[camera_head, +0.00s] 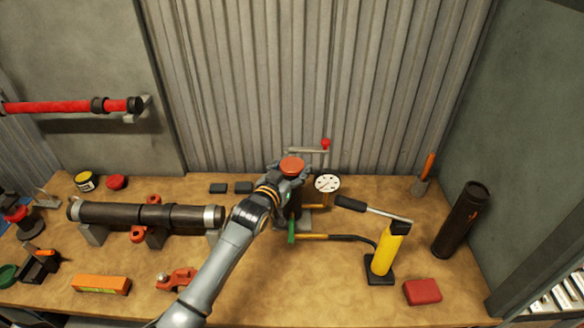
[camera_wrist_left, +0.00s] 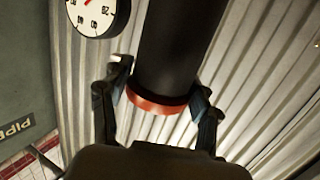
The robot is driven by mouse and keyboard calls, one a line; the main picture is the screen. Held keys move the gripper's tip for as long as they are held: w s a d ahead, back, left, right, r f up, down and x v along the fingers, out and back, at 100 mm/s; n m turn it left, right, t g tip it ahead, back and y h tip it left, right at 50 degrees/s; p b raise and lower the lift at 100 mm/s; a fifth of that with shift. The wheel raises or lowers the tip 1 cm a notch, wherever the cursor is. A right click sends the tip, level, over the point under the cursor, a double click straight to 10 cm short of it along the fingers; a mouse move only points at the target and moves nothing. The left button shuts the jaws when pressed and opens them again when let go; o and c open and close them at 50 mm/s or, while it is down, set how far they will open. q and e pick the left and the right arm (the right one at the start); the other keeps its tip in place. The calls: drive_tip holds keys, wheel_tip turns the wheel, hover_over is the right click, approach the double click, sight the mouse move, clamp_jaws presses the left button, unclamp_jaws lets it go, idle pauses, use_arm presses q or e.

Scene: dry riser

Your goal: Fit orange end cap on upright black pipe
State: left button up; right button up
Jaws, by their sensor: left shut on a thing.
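The orange end cap (camera_head: 291,165) sits at the top end of the upright black pipe (camera_head: 294,205) near the middle of the bench. My left gripper (camera_head: 288,172) is at the cap and shut on it, with its arm reaching in from the front left. In the left wrist view, the orange rim of the cap (camera_wrist_left: 157,104) meets the end of the black pipe (camera_wrist_left: 178,45), and I see no gap between them. The two fingers of the left gripper (camera_wrist_left: 160,95) are on either side of the cap. How deep the cap sits is hidden. My right gripper is not in view.
A round gauge (camera_head: 327,183) stands just right of the pipe. A yellow hand pump (camera_head: 387,250) with a lever is farther right, near a dark cylinder (camera_head: 461,220). A dark horizontal pipe (camera_head: 150,214) lies on supports to the left. The front middle of the bench is mostly clear.

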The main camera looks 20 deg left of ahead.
use_arm(q)
drive_tip(key=shift+f, duration=0.3)
drive_tip(key=o, duration=1.4)
drive_tip(key=v, duration=1.2)
drive_tip(key=shift+f, duration=0.1)
